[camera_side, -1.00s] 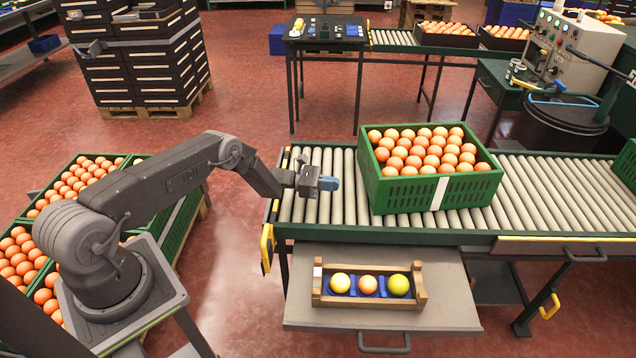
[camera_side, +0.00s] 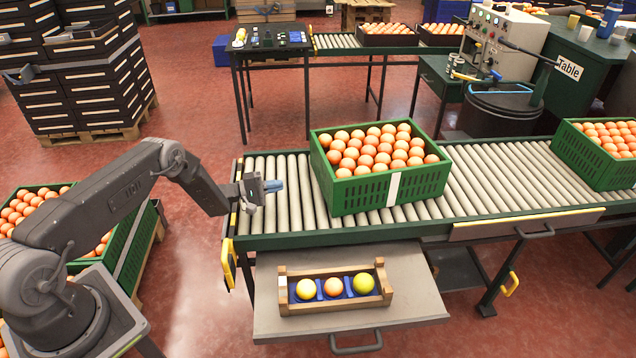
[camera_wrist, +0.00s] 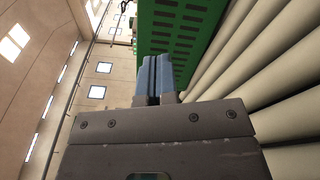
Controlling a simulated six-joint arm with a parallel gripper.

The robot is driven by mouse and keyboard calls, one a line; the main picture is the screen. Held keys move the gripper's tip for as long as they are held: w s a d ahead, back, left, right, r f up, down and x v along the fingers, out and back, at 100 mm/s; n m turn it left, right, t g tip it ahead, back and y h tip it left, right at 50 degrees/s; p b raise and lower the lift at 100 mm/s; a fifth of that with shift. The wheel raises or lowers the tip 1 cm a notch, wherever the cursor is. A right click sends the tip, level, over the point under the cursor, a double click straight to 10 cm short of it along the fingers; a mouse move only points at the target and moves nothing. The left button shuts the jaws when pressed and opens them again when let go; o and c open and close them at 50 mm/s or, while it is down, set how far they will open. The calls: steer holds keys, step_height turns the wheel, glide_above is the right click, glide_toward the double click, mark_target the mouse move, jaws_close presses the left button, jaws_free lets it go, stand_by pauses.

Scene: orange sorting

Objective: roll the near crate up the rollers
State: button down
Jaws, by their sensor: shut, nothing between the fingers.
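The near crate (camera_side: 385,190) is green, full of oranges, with a white strip on its front side. It stands upright on the roller conveyor (camera_side: 275,213). My gripper (camera_side: 273,186) is over the left end of the rollers, left of the crate, with a clear gap in the side view. Its blue fingers are shut together and empty. In the wrist view the fingers (camera_wrist: 156,75) point at the slotted green crate wall (camera_wrist: 190,30), with the rollers (camera_wrist: 265,60) at the right. I cannot tell the exact gap there.
A second green crate (camera_side: 568,157) of oranges stands farther right on the rollers. Bare rollers (camera_side: 500,178) lie between the crates. Below, a pull-out shelf (camera_side: 400,312) holds a wooden tray (camera_side: 290,309) with three fruits. Crates of oranges (camera_side: 125,240) stand at left.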

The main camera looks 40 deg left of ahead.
mark_target(331, 187)
steer(key=w+d+m, duration=0.1)
steer(key=w+d, duration=0.1)
steer(key=w, duration=0.1)
steer(key=w+d+m, duration=0.1)
steer(key=w+d, duration=0.2)
steer(key=w+d+m+y, duration=0.1)
steer(key=w+d, duration=0.2)
steer(key=shift+w+d+t, duration=0.1)
steer(key=shift+w+t, duration=0.1)
steer(key=shift+t, duration=0.1)
steer(key=shift+w+d, duration=0.1)
steer(key=shift+d, duration=0.4)
steer(key=d, duration=0.2)
steer(key=w+d, duration=0.1)
steer(key=d, duration=0.2)
steer(key=shift+a, duration=0.1)
